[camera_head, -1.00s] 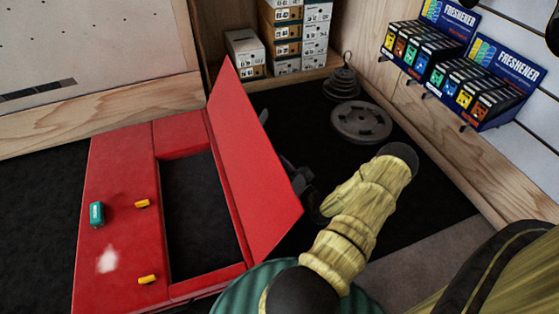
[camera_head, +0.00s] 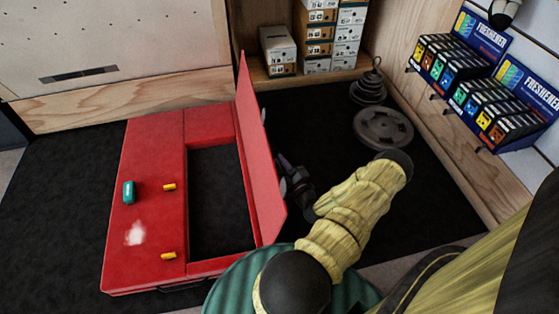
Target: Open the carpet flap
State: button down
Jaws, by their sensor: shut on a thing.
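A red pad (camera_head: 146,170) lies on the black floor with a rectangular dark opening (camera_head: 218,205) in it. Its red carpet flap (camera_head: 258,150) stands up along the right side of the opening, seen at a narrow angle. My gripper (camera_head: 289,180) is just right of the flap, by its right edge, and is shut. The fingertips are partly hidden behind the flap, so the exact contact is hard to see. My yellow-sleeved arm reaches to it from the lower right.
Weight plates (camera_head: 383,128) and a small stack of weights (camera_head: 368,88) stand behind my arm. Boxes (camera_head: 315,42) fill a shelf at the back. Freshener displays (camera_head: 500,112) hang on the right wall. The floor left of the pad is clear.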

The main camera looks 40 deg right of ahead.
jog(key=shift+d, duration=0.1)
jog(key=c, duration=1.5)
grip_release()
jog(key=shift+s, duration=0.1)
jog(key=p+v, duration=0.4)
jog(key=v, duration=1.3)
jog(key=shift+s, duration=0.15)
